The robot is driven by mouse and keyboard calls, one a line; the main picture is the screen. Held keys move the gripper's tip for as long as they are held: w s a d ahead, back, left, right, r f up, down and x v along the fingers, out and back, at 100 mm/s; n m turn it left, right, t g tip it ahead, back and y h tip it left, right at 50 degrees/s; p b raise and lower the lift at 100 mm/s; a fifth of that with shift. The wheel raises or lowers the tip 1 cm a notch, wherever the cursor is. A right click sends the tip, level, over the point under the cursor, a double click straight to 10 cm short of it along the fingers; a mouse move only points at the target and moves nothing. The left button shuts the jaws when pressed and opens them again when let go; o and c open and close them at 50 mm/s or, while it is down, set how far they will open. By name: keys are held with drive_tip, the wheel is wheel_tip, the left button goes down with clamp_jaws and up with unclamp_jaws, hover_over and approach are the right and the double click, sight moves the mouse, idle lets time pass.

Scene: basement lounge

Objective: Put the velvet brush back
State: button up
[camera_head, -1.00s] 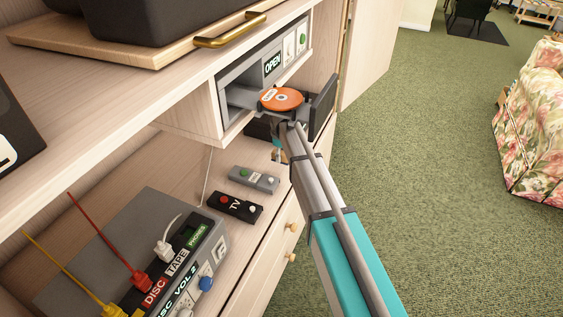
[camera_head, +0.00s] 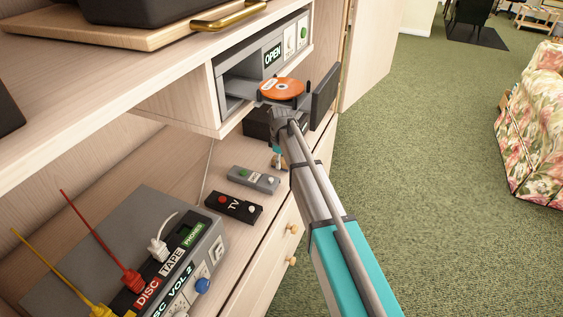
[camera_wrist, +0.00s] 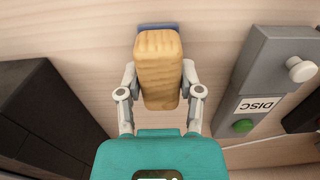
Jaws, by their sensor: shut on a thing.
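The velvet brush (camera_wrist: 158,70) shows in the wrist view as a ribbed, light wooden block with a blue pad at its far end. My gripper (camera_wrist: 158,80) is shut on it, one finger on each long side. In the head view my gripper (camera_head: 277,149) is below the disc tray, over the lower shelf, and partly hidden behind my arm. Only a small wooden part of the brush (camera_head: 281,163) shows there. I cannot tell whether the brush touches the shelf.
An orange disc (camera_head: 281,88) lies on the player's open tray, just above my arm. A black box (camera_head: 258,122) stands beside my gripper.

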drive_tip(key=shift+f, duration=0.15)
drive_tip(key=o, duration=1)
wheel_tip(320, 180, up, 12)
drive_tip(key=p, duration=1.2)
idle(0.5)
drive_tip(key=s+d+m, duration=0.4)
drive_tip(key=s+d, duration=0.3)
drive_tip(key=s, duration=0.1)
drive_tip(key=s+d+m, duration=0.5)
drive_tip(key=s+d, duration=0.3)
drive_tip(key=s, duration=0.1)
drive_tip(key=s+d+m, duration=0.5)
drive_tip(key=s+d, duration=0.3)
drive_tip(key=s, duration=0.1)
drive_tip(key=shift+d, duration=0.2)
drive_tip(key=shift+w, duration=0.1)
